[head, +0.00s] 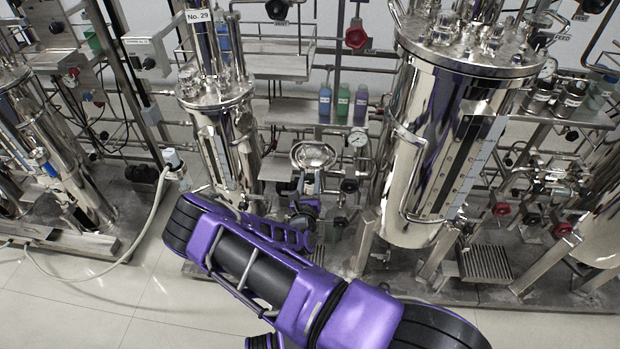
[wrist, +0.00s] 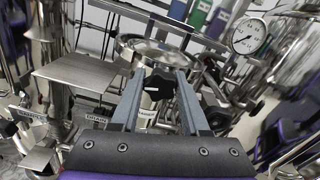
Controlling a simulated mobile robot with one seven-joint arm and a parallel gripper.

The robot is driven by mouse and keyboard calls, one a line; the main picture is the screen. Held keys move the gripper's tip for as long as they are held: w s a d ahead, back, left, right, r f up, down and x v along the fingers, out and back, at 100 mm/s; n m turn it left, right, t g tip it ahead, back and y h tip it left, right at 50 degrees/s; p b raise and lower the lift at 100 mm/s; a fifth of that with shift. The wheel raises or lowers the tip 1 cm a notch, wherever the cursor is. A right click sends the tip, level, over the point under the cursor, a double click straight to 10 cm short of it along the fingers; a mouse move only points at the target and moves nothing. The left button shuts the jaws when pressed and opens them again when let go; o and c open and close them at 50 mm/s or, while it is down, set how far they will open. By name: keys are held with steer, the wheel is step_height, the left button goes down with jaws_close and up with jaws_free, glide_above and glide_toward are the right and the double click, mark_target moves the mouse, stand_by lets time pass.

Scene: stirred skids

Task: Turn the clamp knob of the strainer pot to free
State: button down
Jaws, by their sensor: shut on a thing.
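The strainer pot (wrist: 158,48) is a round, shiny metal pot straight ahead in the wrist view. It also shows in the head view (head: 312,154), just beyond the end of my arm. Its clamp knob (wrist: 159,86) is black and lobed, with a small white mark on its face pointing to the left. My gripper (wrist: 160,77) has its two grey fingers on either side of the knob and is shut on it. In the head view my purple wrist hides most of the contact, and the knob cannot be made out there.
A pressure gauge (wrist: 248,36) stands to the right of the pot. Several coloured bottles (head: 343,102) stand on a shelf behind. A flat metal plate (wrist: 75,72) is at the left. Large steel vessels (head: 440,130) flank the narrow space on the right, with pipes and valves low down.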

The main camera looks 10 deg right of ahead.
steer(key=shift+n, duration=0.6)
steer(key=shift+c, duration=2)
jaws_free()
steer(key=v, duration=1.7)
steer(key=shift+s, duration=0.2)
steer(key=shift+a+r, duration=0.1)
